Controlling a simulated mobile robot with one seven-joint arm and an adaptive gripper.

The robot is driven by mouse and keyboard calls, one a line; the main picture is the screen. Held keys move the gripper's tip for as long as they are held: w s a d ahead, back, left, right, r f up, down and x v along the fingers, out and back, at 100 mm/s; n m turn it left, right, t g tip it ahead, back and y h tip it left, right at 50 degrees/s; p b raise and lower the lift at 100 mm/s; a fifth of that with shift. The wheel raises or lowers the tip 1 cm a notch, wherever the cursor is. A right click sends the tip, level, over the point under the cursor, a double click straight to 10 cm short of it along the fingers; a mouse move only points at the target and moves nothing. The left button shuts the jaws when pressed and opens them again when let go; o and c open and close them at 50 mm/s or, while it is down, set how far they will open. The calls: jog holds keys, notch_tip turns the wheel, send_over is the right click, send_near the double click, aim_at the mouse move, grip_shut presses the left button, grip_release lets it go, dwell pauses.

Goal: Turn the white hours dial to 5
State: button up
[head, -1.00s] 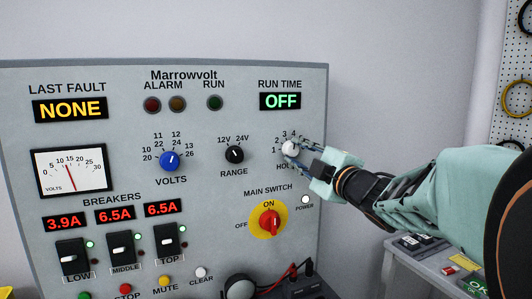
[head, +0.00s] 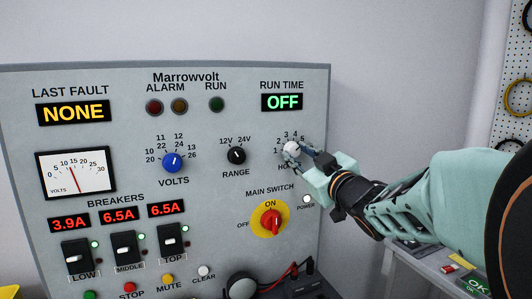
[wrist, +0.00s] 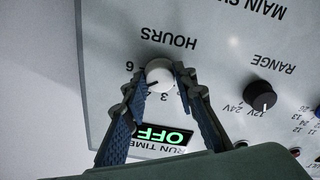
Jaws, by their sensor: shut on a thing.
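The white hours dial (head: 292,148) sits at the right of the grey panel, under the green RUN TIME display (head: 282,102), which reads OFF. My gripper (head: 297,152) is shut on the dial, one finger on each side. In the wrist view the panel appears upside down, and the white dial (wrist: 160,73) lies between the blue-grey fingertips (wrist: 162,82). A small dark mark shows on the dial's face, but I cannot tell exactly which number it points to. The fingers hide some of the scale and part of the HOURS label.
The black range knob (head: 236,155) and blue volts knob (head: 172,162) are left of the dial. The red main switch (head: 270,222) is below, at ON. Breakers (head: 124,247) and buttons fill the lower left. A bench (head: 420,265) stands at right.

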dwell(0.3)
jog(key=o, duration=1.2)
